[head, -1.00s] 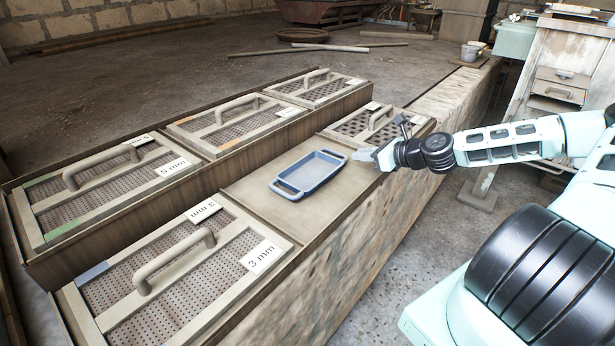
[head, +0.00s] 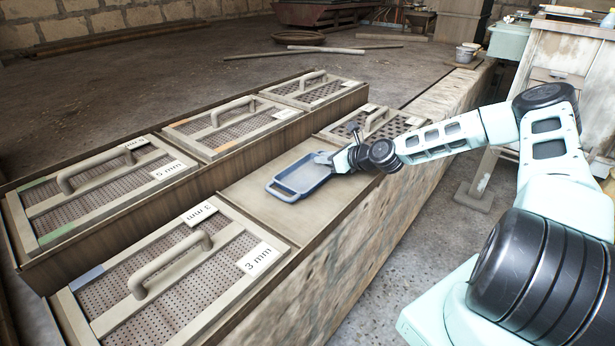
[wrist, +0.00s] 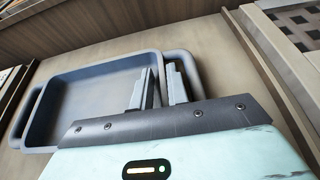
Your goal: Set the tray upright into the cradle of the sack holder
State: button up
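The tray (head: 291,184) is a shallow blue-grey rectangular dish with a loop handle at each end. It lies flat on a bare beige panel between the mesh lids. In the wrist view the tray (wrist: 85,95) shows close up. My gripper (head: 322,158) is at the tray's far right end. In the wrist view my gripper (wrist: 160,88) has its fingers apart, one inside the tray and one in the gap between the end wall and the handle. The wall stands between them. No sack holder or cradle can be made out.
Mesh lids with raised handles surround the panel, including the 3 mm lid (head: 175,262), the 5 mm lid (head: 100,185) and a coarser lid (head: 372,125). A stone wall edge (head: 350,235) drops to the floor on the right. A cabinet (head: 560,75) stands at the back right.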

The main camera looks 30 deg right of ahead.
grip_shut()
